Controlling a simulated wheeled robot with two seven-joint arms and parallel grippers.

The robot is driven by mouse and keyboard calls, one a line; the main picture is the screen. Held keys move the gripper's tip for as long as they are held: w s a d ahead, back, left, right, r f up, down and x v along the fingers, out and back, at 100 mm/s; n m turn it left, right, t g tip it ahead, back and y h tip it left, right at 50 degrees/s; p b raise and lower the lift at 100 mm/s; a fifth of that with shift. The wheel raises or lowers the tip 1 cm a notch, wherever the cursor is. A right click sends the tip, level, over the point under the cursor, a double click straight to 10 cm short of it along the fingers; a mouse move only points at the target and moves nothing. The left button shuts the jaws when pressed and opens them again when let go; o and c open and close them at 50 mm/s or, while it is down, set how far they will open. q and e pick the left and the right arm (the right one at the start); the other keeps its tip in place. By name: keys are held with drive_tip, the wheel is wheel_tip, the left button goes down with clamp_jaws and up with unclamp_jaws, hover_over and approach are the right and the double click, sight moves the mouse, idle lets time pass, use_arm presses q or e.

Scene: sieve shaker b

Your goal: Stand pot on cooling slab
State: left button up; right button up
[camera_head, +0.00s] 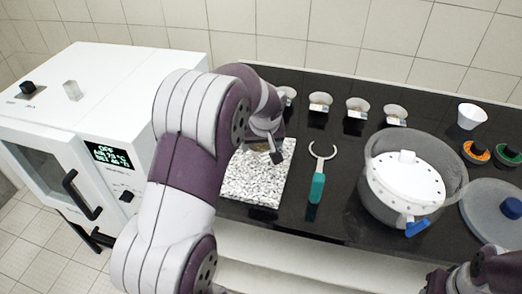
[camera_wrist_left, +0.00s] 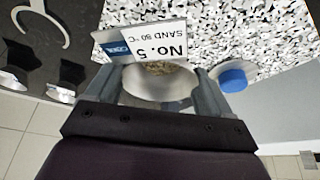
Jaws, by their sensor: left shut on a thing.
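My left gripper (camera_head: 270,152) is over the speckled cooling slab (camera_head: 252,186) in the head view. In the left wrist view, the left gripper (camera_wrist_left: 160,90) is shut on a small white pot (camera_wrist_left: 158,90) with grainy brown contents. A label card (camera_wrist_left: 142,42) by the pot reads "No. 5 SAND 80 °C". The slab (camera_wrist_left: 225,30) lies behind the card and pot; I cannot tell whether the pot touches it. My arm hides much of the pot in the head view.
Several small white pots (camera_head: 357,106) stand along the back of the black counter. A white oven (camera_head: 110,110) is at left.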

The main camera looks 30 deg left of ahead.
sight(261, 153)
use_arm(q)
drive_tip(key=f, duration=0.3)
drive_tip(key=shift+s, duration=0.3)
drive_tip(key=shift+w+f, duration=0.15)
drive_tip(key=shift+f, duration=0.2)
drive_tip(key=o, duration=1)
drive_tip(key=shift+d+r, duration=0.1)
drive_tip(key=shift+r, duration=0.15)
drive_tip(key=v, duration=1.1)
drive_tip(key=s+d+f+m+h, duration=0.1)
drive_tip(key=s+d+f+m, duration=0.1)
drive_tip(key=s, duration=0.3)
drive_tip(key=s+d+f+m+g, duration=0.1)
drive_tip(key=s+d+f+m, duration=0.2)
drive_tip(key=s+d+f, duration=0.1)
drive_tip(key=s+d+f+m+g+h, duration=0.1)
drive_tip(key=s+d+f+m, duration=0.1)
drive_tip(key=s, duration=0.5)
drive_tip(key=shift+s+d+f+h, duration=0.1)
drive_tip(key=shift+d+f, duration=0.1)
drive_tip(key=shift+f, duration=0.25)
drive_tip(key=shift+d+f+h, duration=0.1)
drive_tip(key=shift+d+f, duration=0.1)
drive_tip(key=shift+f, duration=0.2)
drive_tip(key=shift+d+f+h, duration=0.1)
drive_tip(key=shift+d+f, duration=0.15)
drive_tip(key=shift+f, duration=0.2)
